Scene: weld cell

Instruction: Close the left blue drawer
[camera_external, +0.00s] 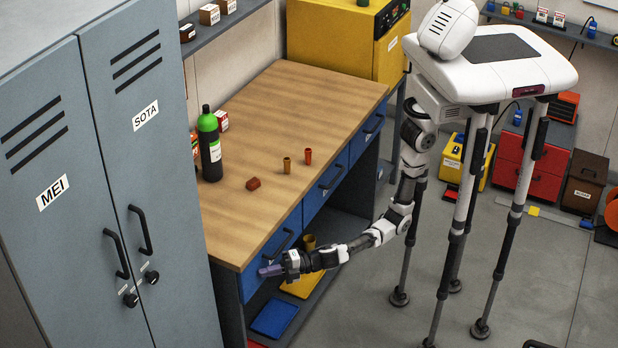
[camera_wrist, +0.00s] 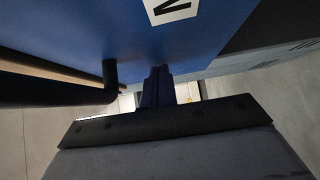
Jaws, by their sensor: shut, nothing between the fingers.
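The left blue drawer (camera_external: 252,280) is under the near-left end of the wooden workbench, with a black bar handle (camera_external: 278,245). Its front looks close to flush with the bench; I cannot tell whether a small gap remains. My gripper (camera_external: 268,271) is shut and empty at this front, below the handle. In the wrist view the blue drawer front (camera_wrist: 80,30) fills the top, with a white label. The black handle (camera_wrist: 108,80) is left of my closed fingers (camera_wrist: 157,75). The fingertips are at or very near the front; contact is unclear.
More blue drawers (camera_external: 322,190) are to the right. Grey lockers (camera_external: 100,180) stand close at left. A lower shelf holds a blue tray (camera_external: 274,318).

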